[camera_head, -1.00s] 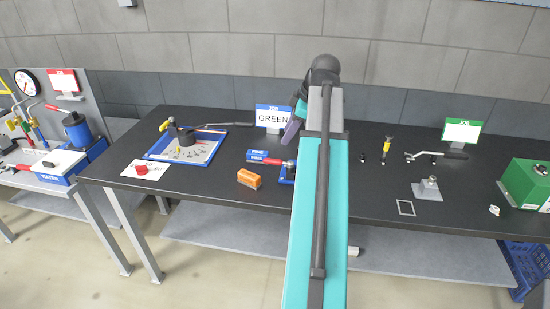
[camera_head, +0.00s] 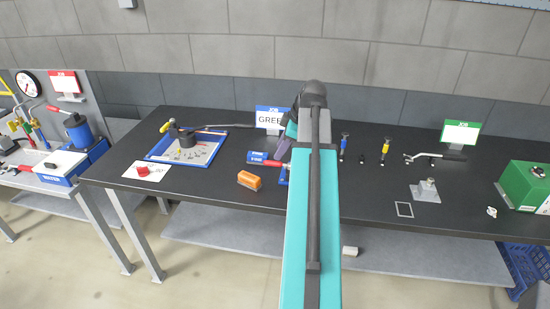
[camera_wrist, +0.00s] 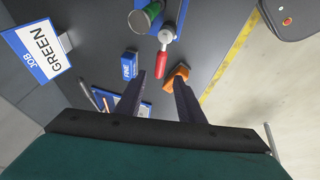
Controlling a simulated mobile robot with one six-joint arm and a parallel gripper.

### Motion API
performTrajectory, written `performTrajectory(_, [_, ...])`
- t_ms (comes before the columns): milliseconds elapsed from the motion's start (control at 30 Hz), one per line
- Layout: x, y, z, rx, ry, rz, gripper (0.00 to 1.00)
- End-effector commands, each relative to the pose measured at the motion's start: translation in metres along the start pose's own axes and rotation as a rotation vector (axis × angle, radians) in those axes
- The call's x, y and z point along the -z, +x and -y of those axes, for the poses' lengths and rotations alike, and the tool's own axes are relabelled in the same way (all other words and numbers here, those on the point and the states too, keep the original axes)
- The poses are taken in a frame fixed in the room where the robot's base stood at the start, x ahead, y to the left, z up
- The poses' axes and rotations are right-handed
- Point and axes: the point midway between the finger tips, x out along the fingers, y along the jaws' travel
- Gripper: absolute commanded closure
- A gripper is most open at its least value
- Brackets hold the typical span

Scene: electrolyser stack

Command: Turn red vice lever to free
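The red vice lever (camera_head: 276,163) points left from the blue vice, which is mostly hidden behind my arm in the head view. In the wrist view the red lever (camera_wrist: 163,63) lies just beyond my fingertips, roughly in line with the gap between them. The lever joins a grey pivot on the blue vice (camera_wrist: 181,18), where a green cylinder (camera_wrist: 150,12) sits. My gripper (camera_wrist: 159,78) is open and empty, pointing at the lever; I see no contact. In the head view it is partly hidden behind my arm.
A blue box (camera_head: 257,156) and an orange block (camera_head: 249,180) flank the lever closely. A job screen reading GREEN (camera_head: 270,118) stands behind. A blue tray (camera_head: 160,155) is to the left. A blue-topped tool (camera_head: 343,146) and a yellow-topped tool (camera_head: 385,149) stand to the right.

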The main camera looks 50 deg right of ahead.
Motion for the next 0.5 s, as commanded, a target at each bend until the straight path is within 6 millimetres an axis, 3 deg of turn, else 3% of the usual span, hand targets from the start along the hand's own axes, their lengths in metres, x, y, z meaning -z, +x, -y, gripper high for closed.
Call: performTrajectory(500, [0.000,0.048,0.000,0.002,0.000,0.000,0.65])
